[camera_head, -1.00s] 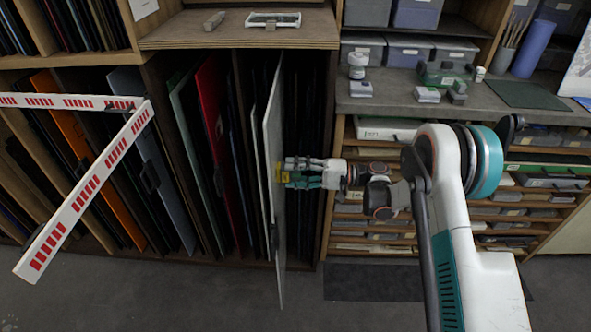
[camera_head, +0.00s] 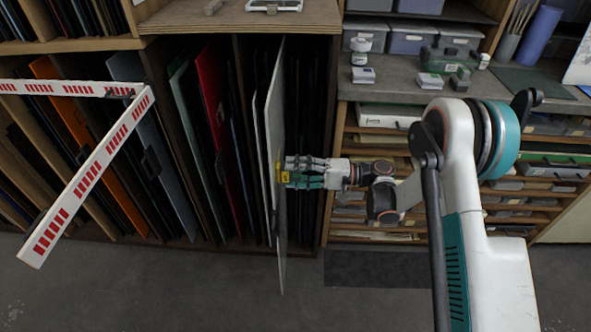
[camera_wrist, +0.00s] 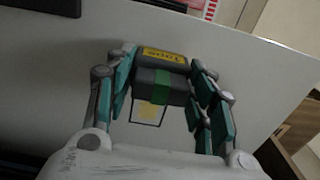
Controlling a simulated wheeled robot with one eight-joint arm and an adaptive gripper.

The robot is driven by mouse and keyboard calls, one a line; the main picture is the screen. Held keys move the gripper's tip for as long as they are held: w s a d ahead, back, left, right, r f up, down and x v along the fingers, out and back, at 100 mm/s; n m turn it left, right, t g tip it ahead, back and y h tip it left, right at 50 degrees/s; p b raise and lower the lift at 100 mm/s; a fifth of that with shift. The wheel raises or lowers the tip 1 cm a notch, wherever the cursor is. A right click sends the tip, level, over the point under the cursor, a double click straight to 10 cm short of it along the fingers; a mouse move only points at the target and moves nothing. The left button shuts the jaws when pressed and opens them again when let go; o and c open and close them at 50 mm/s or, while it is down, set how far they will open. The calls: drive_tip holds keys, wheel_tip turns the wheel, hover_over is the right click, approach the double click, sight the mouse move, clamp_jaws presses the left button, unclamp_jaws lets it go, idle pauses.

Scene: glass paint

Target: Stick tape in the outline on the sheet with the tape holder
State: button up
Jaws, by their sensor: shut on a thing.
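The sheet (camera_head: 273,120) stands upright at the rack, nearly edge-on in the head view; in the wrist view its pale face (camera_wrist: 40,60) fills much of the picture. My gripper (camera_head: 291,176) is at its right side. In the wrist view my gripper (camera_wrist: 162,82) is shut on the tape holder (camera_wrist: 160,82), a dark block with a yellow label and a green band. The holder is against or very close to the sheet; I cannot tell which. Below it shows a dark-lined outline (camera_wrist: 133,123) with a yellow patch inside. The holder hides the outline's upper part.
A rack with several upright panels, including a red one (camera_head: 212,95), is left of the sheet. A counter (camera_head: 395,97) with small items and drawers stands right. A red-marked white barrier (camera_head: 95,175) is at the left. The floor (camera_head: 180,295) in front is clear.

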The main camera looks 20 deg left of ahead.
drive_tip(key=shift+v, duration=3)
drive_tip(key=shift+d, duration=0.15)
drive_tip(key=v, duration=0.2)
drive_tip(key=shift+w+d, duration=0.1)
drive_tip(key=shift+d, duration=0.25)
drive_tip(key=o, duration=0.5)
drive_tip(key=shift+a, duration=0.1)
drive_tip(key=c, duration=0.5)
